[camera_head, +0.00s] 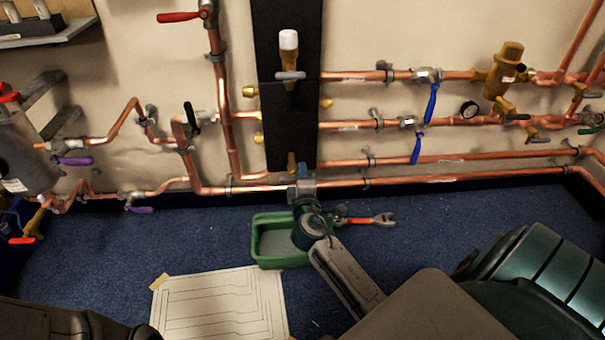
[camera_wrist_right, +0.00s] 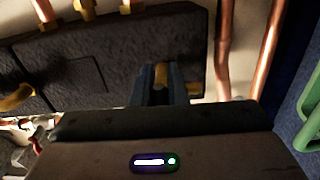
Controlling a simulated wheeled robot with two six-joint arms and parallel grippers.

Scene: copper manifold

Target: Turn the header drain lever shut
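The black header panel (camera_head: 286,140) stands against the wall, with a brass drain fitting (camera_head: 291,162) at its bottom end. My right gripper (camera_head: 303,176) is at this fitting, just above the green tray, and hides most of it and any lever on it. In the right wrist view my two grey fingers (camera_wrist_right: 160,88) are close together, with a brass piece (camera_wrist_right: 162,73) showing between or just behind them. I cannot tell whether they touch it. My left gripper is not in view.
Copper pipes (camera_head: 420,179) run along the wall on both sides of the panel. A green tray (camera_head: 262,256) is on the blue floor under my gripper. An orange-handled wrench (camera_head: 372,220) lies to its right. A paper drawing (camera_head: 220,303) lies in front.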

